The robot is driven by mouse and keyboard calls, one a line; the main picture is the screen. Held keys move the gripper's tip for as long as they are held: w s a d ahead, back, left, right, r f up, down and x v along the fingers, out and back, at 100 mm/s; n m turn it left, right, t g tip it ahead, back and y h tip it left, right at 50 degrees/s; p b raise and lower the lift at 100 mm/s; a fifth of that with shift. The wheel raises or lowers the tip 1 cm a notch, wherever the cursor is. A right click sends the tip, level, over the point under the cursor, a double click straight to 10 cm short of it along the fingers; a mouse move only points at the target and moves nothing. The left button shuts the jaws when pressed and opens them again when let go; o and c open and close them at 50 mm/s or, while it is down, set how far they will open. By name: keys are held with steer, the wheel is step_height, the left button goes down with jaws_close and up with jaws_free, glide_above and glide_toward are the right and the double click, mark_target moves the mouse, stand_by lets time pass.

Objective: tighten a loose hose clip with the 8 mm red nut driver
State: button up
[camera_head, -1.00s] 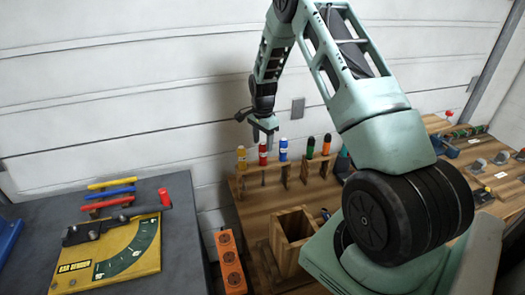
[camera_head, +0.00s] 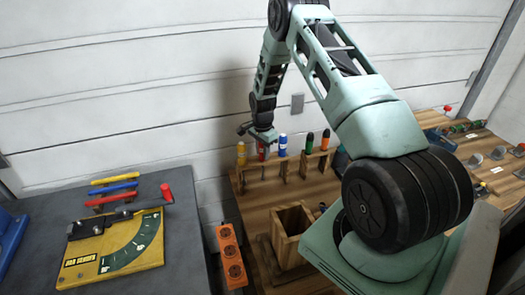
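The red nut driver (camera_head: 262,153) stands upright in the wooden rack (camera_head: 250,172) at the back of the wooden bench, between a yellow driver (camera_head: 241,153) and a blue one (camera_head: 283,145). My gripper (camera_head: 262,141) points down right over the red driver, its fingers at the top of the handle. The fingers are small and overlap the handle, so whether they are open or shut on it is unclear. Small grey round fittings (camera_head: 475,160) stand on the far right of the bench; I cannot tell which carries the loose hose clip.
A green driver (camera_head: 309,143) and an orange one (camera_head: 325,140) stand to the right in the rack. An open wooden box (camera_head: 292,238) is in front. An orange block (camera_head: 230,258) lies left of it. A yellow bending tool (camera_head: 115,250) sits on the grey table (camera_head: 185,225).

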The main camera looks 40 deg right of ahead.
steer(key=o, duration=0.3)
steer(key=shift+c, duration=1.2)
steer(key=shift+r+p, duration=3.8)
steer(key=shift+r, duration=3.4)
